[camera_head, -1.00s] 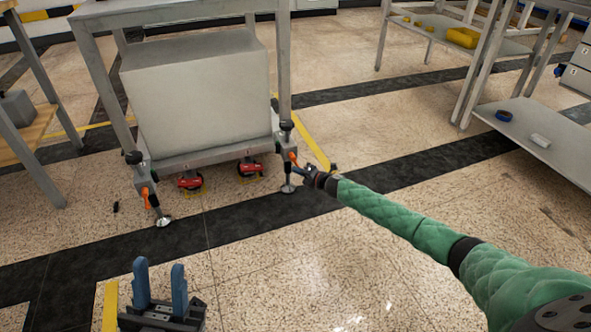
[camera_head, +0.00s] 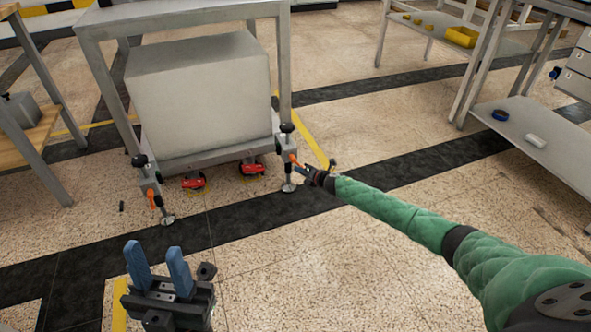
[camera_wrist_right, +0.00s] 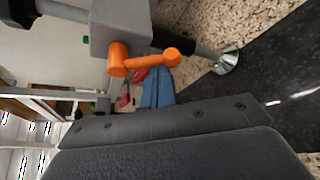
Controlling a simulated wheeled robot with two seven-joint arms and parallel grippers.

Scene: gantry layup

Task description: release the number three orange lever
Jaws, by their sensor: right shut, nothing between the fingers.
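An orange lever (camera_head: 294,160) sits on the cart's right front leg. In the right wrist view this lever (camera_wrist_right: 148,62) runs from a round pivot on a grey block to a rounded end. My right gripper (camera_head: 308,171) is beside this lever, its blue fingers (camera_wrist_right: 157,86) shut together and empty just under the lever's rounded end. I cannot tell whether they touch. A second orange lever (camera_head: 153,198) is on the left front leg. No number is readable on either lever. My left gripper (camera_head: 157,256) is empty, its two blue fingers apart, low in the head view.
The cart (camera_head: 98,21) carries a large grey box (camera_head: 200,95) and has red casters (camera_head: 193,183) and round feet on the floor. A wooden bench (camera_head: 28,137) stands left, and metal shelving (camera_head: 550,150) right. Open floor lies in front.

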